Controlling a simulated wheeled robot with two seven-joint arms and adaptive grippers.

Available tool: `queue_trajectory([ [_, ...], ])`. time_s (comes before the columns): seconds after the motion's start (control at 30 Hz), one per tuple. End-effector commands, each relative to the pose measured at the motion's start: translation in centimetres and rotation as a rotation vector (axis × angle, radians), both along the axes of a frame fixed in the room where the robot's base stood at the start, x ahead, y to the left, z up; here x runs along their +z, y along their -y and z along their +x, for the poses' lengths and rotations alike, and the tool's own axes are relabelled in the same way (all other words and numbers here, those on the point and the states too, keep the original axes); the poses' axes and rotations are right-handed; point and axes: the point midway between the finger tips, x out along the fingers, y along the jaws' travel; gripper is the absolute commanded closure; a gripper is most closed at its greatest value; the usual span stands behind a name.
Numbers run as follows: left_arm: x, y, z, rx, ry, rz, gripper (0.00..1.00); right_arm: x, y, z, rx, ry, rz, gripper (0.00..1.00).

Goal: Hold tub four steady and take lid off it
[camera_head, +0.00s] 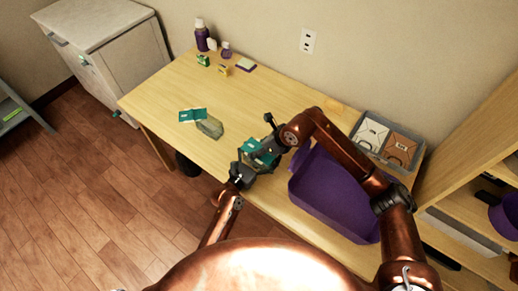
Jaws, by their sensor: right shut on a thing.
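A small tub with a teal lid (265,155) is near the middle of the table's front part, mostly hidden by both grippers. My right gripper (266,141) reaches over from the right and is shut at the teal lid. My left gripper (241,171) comes up from the front edge and is beside the tub's near left side. Its fingers are too small and dark to tell whether they are open or shut on the tub. I cannot tell whether the lid is seated or lifted. Another tub (210,128), greyish, stands to the left with a flat teal lid (192,115) beside it.
A large purple bin (333,197) stands right of the grippers, under my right arm. A grey tray (361,143) with a white and a brown box is behind it. Bottles (201,36) and small items stand at the back left. The table's left part (160,100) is clear.

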Motion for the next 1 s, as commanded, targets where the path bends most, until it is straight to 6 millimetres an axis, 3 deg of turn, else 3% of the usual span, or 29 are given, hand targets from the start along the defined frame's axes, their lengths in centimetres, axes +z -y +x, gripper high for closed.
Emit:
queue_trajectory([
  [0.67, -0.1, 0.0, 0.0, 0.000, -0.001, 0.001, 0.51, 1.2, 0.0, 0.0, 0.000, 0.002, 0.000, 0.81],
  [1.0, -0.1, 0.0, 0.0, 0.000, -0.001, 0.001, 0.51, 4.8, 0.0, 0.0, 0.002, 0.003, 0.000, 0.81],
])
